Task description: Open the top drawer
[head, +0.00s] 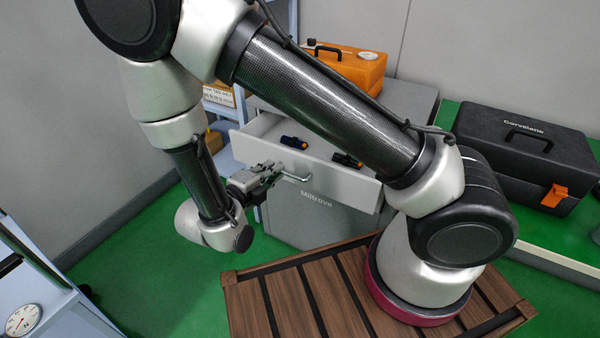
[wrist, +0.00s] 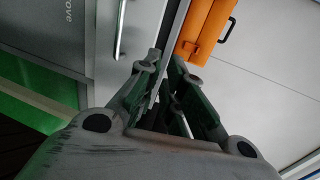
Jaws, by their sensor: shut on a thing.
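The top drawer (head: 340,181) of the grey cabinet (head: 318,218) is pulled out, and its inside shows from above. Its pale front panel carries a metal bar handle (head: 297,178), which also shows in the wrist view (wrist: 120,30). My gripper (head: 277,170) is at the left part of the drawer front, beside the handle. In the wrist view my gripper's fingers (wrist: 166,66) are on either side of the front panel's edge, apart from the bar. They look closed on that edge, but the exact contact is partly hidden.
Two small dark-and-orange items (head: 295,143) (head: 346,160) lie in the drawer. An orange case (head: 345,68) stands on the cabinet. A black toolbox (head: 520,150) is on the green-topped bench at right. Shelving (head: 35,285) stands at lower left.

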